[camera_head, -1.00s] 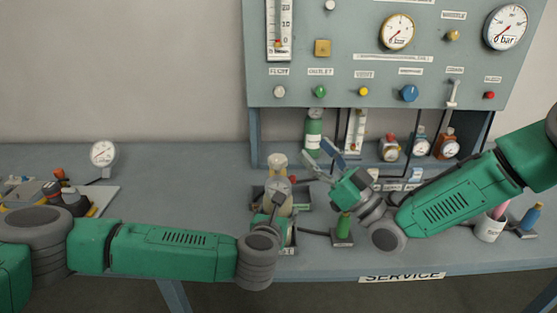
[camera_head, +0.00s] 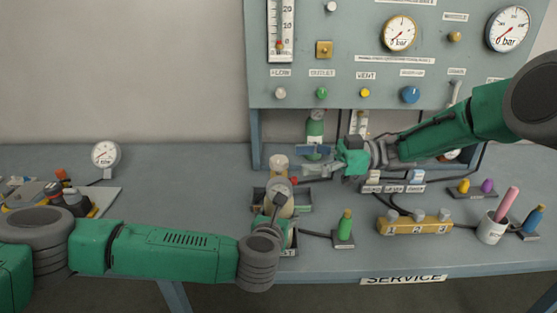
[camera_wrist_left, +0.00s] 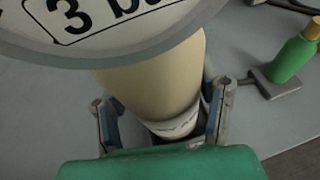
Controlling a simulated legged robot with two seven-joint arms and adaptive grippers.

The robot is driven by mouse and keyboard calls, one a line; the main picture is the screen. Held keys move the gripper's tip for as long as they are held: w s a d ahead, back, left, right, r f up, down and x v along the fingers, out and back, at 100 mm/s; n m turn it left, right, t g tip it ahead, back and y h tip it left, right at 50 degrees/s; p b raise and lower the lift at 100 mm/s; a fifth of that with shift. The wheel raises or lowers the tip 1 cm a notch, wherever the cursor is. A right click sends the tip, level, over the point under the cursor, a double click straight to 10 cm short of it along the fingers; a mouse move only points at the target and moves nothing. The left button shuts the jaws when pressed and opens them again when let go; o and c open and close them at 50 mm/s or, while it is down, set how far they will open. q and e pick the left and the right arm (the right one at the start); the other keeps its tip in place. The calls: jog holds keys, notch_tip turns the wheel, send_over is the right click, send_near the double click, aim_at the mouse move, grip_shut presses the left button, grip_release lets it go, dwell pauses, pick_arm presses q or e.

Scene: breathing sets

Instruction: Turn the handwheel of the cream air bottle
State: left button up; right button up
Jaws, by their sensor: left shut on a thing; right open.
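The cream air bottle (camera_head: 287,209) stands at the front middle of the bench in a dark holder. A round gauge at its upper part faces up, and a cream knob-like top (camera_head: 279,163) shows behind it. A small red part shows at its right; I cannot clearly make out the handwheel. My left gripper (camera_head: 274,207) is shut on the bottle. The left wrist view shows the cream body (camera_wrist_left: 155,80) between its two fingers (camera_wrist_left: 163,108), under the large gauge face. My right gripper (camera_head: 302,160) is open and empty, just right of the bottle's top, fingers pointing left.
A green bottle (camera_head: 315,130) stands behind the right gripper. A small green bottle (camera_head: 345,225) stands to the right, and a yellow block (camera_head: 412,226) farther right. The gauge panel (camera_head: 350,75) rises behind.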

aim_at(278, 158)
jog(key=a, duration=0.6)
jog(key=shift+s, duration=0.3)
jog(key=c, duration=1.3)
